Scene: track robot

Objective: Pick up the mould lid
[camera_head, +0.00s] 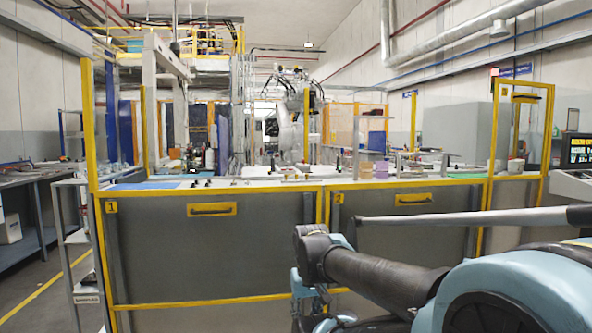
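I cannot make out a mould lid among the small objects in the camera_head view. Several small dark, pale and coloured items lie on the long work counter (262,187) ahead, too small to identify. My arm reaches in from the lower right, bends near the middle and drops towards the bottom edge. My gripper's fingers do not show, so its opening and any contents are hidden.
Grey panels numbered 1 (200,255) and 2 (400,225), framed in yellow, front the counter. A yellow post frame (92,130) stands left and a yellow gate frame (549,120) right. A screen (580,150) is at far right. Floor shows at lower left.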

